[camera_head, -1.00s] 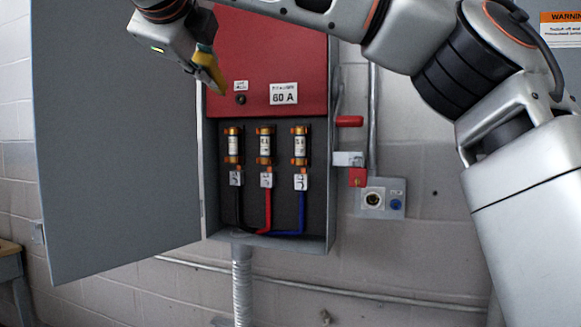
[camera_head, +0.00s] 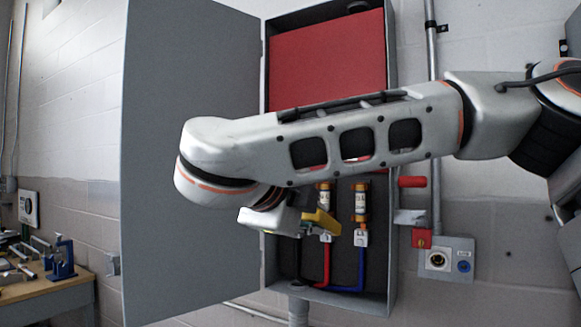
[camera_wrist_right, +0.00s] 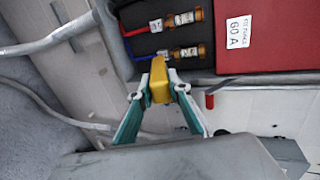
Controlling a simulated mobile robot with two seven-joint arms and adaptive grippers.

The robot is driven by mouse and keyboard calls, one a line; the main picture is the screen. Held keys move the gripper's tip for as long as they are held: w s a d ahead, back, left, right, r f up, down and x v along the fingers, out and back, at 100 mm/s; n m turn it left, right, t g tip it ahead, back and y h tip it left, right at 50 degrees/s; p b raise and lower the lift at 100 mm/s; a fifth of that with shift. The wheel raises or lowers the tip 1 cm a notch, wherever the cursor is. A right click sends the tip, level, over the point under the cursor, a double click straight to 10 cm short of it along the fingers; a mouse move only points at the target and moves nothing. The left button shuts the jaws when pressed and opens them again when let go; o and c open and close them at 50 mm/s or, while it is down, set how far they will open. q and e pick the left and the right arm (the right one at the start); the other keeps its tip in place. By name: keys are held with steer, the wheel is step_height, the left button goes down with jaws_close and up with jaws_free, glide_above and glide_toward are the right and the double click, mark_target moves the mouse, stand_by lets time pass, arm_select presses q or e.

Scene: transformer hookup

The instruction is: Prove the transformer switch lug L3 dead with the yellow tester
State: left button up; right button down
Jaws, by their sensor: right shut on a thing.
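My right gripper (camera_head: 304,221) is shut on the yellow tester (camera_head: 322,222) in front of the lower part of the open switch box. The tester also shows between the fingers in the right wrist view (camera_wrist_right: 159,80). In the head view the tester's end is close to the middle lug with the red wire and left of the white-tagged lug with the blue wire (camera_head: 361,238), the rightmost. In the wrist view that blue-wire lug (camera_wrist_right: 163,53) is just beyond the tester. I cannot tell whether they touch. My arm hides the left fuse and lug. My left gripper is out of view.
The grey door (camera_head: 190,120) stands open at left. A red panel (camera_head: 330,60) covers the box's upper part. A red handle (camera_head: 412,181) and a socket plate (camera_head: 447,260) are at right. A workbench (camera_head: 45,290) with a blue vise (camera_head: 62,260) is far left.

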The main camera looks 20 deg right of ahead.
mark_target(327, 229)
steer(key=shift+s+d+f+g, duration=0.3)
steer(key=shift+s+d+f, duration=0.2)
steer(key=shift+f, duration=0.15)
steer(key=shift+w+d+f, duration=0.1)
steer(key=shift+d, duration=0.05)
steer(key=shift+w+d+p, duration=0.2)
steer(key=shift+w+d, duration=0.95)
steer(key=shift+d, duration=0.3)
steer(key=shift+w+d+p, duration=0.15)
steer(key=shift+w+d, duration=1)
steer(key=shift+d, duration=0.25)
steer(key=shift+w+d, duration=0.4)
steer(key=shift+d, duration=0.05)
steer(key=shift+s+a, duration=0.1)
steer(key=shift+s+a+b, duration=0.25)
steer(key=shift+s+a, duration=0.7)
steer(key=shift+a, duration=0.25)
steer(key=shift+s+a+b, duration=0.2)
steer(key=shift+s+a, duration=0.7)
steer(key=shift+a, duration=0.25)
steer(key=shift+s+a, duration=0.25)
steer(key=shift+a, duration=0.05)
steer(key=shift+f, duration=0.1)
